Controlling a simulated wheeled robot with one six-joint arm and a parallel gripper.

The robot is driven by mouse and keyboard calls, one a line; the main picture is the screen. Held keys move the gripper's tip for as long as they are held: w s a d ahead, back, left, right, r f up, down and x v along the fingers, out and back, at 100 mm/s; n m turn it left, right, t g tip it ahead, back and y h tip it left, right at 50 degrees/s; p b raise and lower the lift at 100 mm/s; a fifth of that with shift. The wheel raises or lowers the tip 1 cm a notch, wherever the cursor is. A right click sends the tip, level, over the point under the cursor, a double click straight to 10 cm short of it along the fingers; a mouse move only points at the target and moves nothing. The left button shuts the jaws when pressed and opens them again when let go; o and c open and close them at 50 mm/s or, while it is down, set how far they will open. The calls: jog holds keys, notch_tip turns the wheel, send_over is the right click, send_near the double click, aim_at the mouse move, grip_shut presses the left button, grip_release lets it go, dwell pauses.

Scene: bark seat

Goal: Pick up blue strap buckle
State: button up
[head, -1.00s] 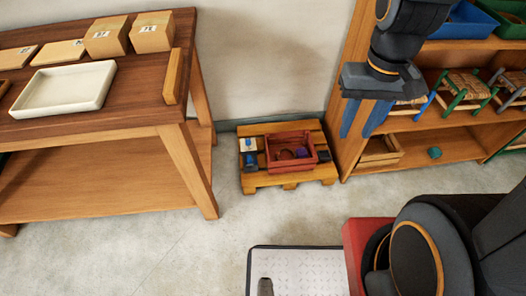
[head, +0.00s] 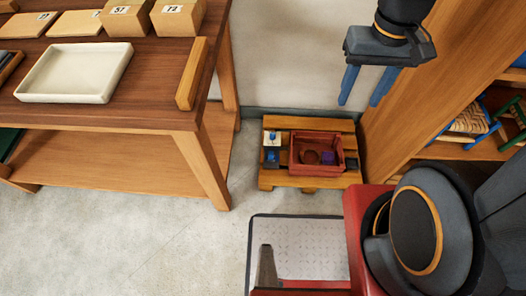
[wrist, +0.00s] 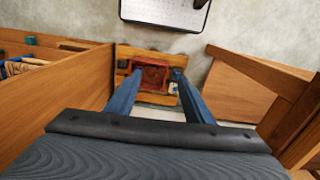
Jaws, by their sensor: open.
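A small dark blue item (head: 271,156) lies on the wooden pallet (head: 268,183), left of the red crate (head: 322,185); it may be the strap buckle, but it is too small to be sure. A blue-and-white item (head: 272,138) lies just behind it. The crate holds a brown round item (head: 311,157) and a purple item (head: 328,158). My gripper (head: 361,105) is open and empty, high above the floor, with its blue fingers pointing down. In the wrist view my gripper (wrist: 152,72) has the crate (wrist: 150,62) between its fingers, well beyond them.
A wooden table (head: 110,119) with a white tray (head: 45,98) and numbered boxes stands at left. A wooden shelf (head: 420,90) with small stools rises close on the right of the pallet. A wall stands behind.

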jog(key=w+a+f+n+h+b, duration=0.1)
jog(key=w+a+f+n+b, duration=0.1)
jog(key=w+f+b, duration=0.45)
jog(key=w+a+f+n+b, duration=0.2)
jog(key=w+f+b, duration=0.1)
jog(key=f, duration=0.6)
jog(key=n+h+b, duration=0.4)
jog(key=n+b, duration=1)
jog(key=b, duration=1.2)
send_over(271, 153)
jog(key=a, duration=0.3)
notch_tip(271, 153, down, 48)
jog(key=shift+y, duration=0.3)
jog(key=shift+b+x, duration=1.9)
jog(key=shift+x, duration=1.8)
jog(key=shift+s+d+r, duration=0.1)
jog(key=shift+s+r, duration=0.05)
jog(key=shift+c, duration=0.2)
grip_shut()
